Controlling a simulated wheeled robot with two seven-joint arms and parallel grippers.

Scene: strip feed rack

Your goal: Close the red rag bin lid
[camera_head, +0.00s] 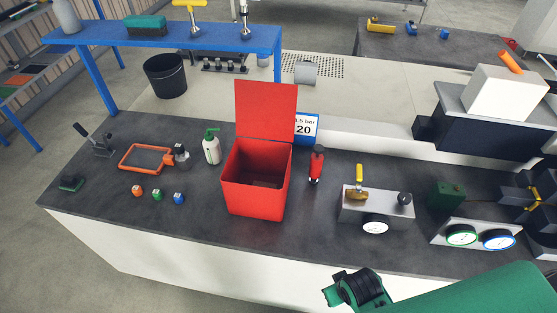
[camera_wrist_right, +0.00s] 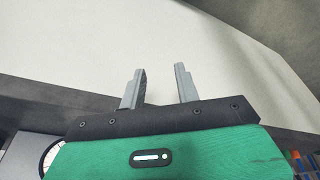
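The red rag bin (camera_head: 256,196) stands on the dark bench top, near the middle of the head view. Its red lid (camera_head: 266,108) stands upright, hinged at the back edge, so the bin is open and its dark inside shows. My right arm comes in from the lower right of the head view, and its dark end is low in front of the bench, apart from the bin. In the right wrist view my right gripper (camera_wrist_right: 160,88) has its two fingers apart with nothing between them, facing a plain pale surface. My left gripper is in neither view.
Right of the bin are a red-handled tool (camera_head: 317,165) and a grey valve block (camera_head: 376,207) with a gauge. A green-topped bottle (camera_head: 212,147) stands close on the left. A blue-and-white sign (camera_head: 307,128) is behind. Bench top before the bin is clear.

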